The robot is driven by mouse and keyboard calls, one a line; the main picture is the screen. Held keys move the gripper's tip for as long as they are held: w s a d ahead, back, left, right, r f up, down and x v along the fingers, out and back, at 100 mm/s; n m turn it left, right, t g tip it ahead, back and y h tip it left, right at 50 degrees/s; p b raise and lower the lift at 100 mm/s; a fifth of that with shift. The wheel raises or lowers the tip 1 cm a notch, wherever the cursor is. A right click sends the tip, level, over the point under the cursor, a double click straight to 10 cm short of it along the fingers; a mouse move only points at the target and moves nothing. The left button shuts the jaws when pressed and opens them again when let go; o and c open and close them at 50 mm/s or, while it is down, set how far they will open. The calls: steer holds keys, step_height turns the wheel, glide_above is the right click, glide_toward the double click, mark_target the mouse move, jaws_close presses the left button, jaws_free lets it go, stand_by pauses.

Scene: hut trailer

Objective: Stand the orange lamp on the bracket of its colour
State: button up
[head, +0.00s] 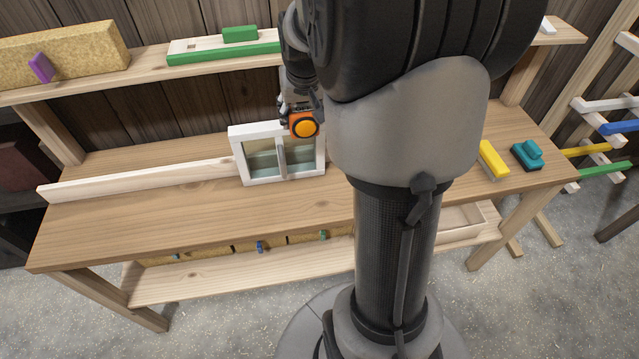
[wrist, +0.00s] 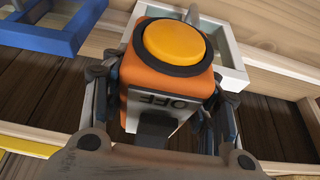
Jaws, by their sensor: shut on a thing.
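The orange lamp (head: 304,125) is a boxy orange block with a round yellow-orange dome. In the wrist view the lamp (wrist: 166,72) fills the middle, with a black ring round the dome and a pale plate marked OFF. My gripper (wrist: 160,98) is shut on it, one finger on each side. In the head view my gripper (head: 296,106) holds it in front of the top edge of a white window frame; I cannot tell whether they touch. I see no orange bracket in either view.
The white window frame (head: 237,150) stands on the workbench (head: 130,212). A shelf (head: 150,60) runs above it. A yellow block (head: 492,158) and a teal item (head: 527,155) lie at the right. A rack with coloured bars (head: 618,127) stands far right. A blue frame (wrist: 50,40) shows in the wrist view.

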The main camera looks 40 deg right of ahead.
step_height(320, 180, down, 23)
steer(key=b, duration=0.6)
steer(key=shift+f+b, duration=1.55)
steer(key=shift+f, duration=0.7)
steer(key=shift+f, duration=0.2)
steer(key=o, duration=1.2)
